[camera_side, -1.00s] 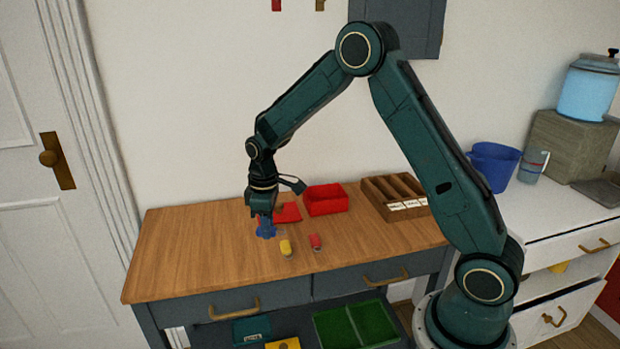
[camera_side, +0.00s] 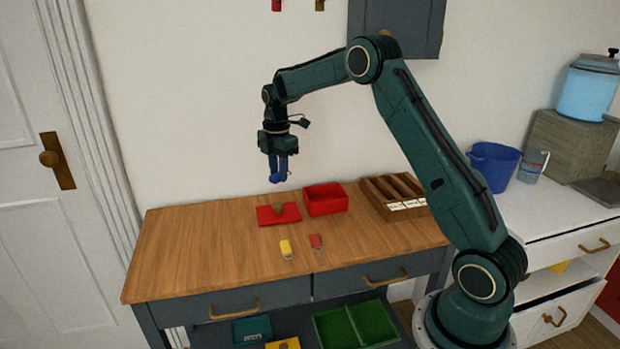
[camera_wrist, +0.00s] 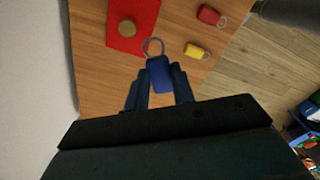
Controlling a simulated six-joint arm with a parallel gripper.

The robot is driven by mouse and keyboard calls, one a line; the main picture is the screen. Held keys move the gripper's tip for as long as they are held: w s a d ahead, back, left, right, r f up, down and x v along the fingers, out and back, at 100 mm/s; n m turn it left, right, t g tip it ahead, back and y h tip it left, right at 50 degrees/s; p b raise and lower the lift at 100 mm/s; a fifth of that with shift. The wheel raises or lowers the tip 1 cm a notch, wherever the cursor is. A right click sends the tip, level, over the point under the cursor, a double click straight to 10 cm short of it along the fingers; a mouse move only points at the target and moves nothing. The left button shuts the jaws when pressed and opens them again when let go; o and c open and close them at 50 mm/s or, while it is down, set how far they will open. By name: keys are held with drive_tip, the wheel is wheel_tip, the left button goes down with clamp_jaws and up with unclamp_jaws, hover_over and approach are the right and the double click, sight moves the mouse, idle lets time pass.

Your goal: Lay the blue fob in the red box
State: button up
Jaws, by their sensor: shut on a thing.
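The blue fob (camera_side: 277,179) is held between the fingertips of my gripper (camera_side: 278,172), raised well above the wooden table. In the wrist view the blue fob (camera_wrist: 160,74) sits between the fingers of my gripper (camera_wrist: 159,84), its metal ring pointing away from them. The red box (camera_side: 326,200) is open-topped and stands on the table, to the right of and below my gripper. No contents show in the part of its inside that I can see. The red box is not recognisable in the wrist view.
A flat red piece with a brown knob (camera_side: 279,214) lies left of the box. A yellow fob (camera_side: 286,248) and a red fob (camera_side: 315,241) lie in front. A wooden compartment tray (camera_side: 394,195) stands right of the box. The table's left part (camera_side: 190,245) is clear.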

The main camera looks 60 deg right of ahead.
drive_tip(key=s+d+r+n, duration=0.1)
drive_tip(key=d+r+n, duration=0.4)
drive_tip(key=d, duration=0.3)
drive_tip(key=s+d+r+n, duration=0.1)
drive_tip(key=d+r+n, duration=0.4)
drive_tip(key=d, duration=0.3)
drive_tip(key=shift+s+n, duration=0.4)
drive_tip(key=shift+n, duration=0.4)
drive_tip(key=shift+a+f, duration=0.1)
wheel_tip(320, 180, down, 16)
drive_tip(key=shift+r, duration=0.2)
drive_tip(key=shift+f, duration=0.1)
drive_tip(key=shift+f, duration=2.05)
drive_tip(key=shift+f, duration=0.6)
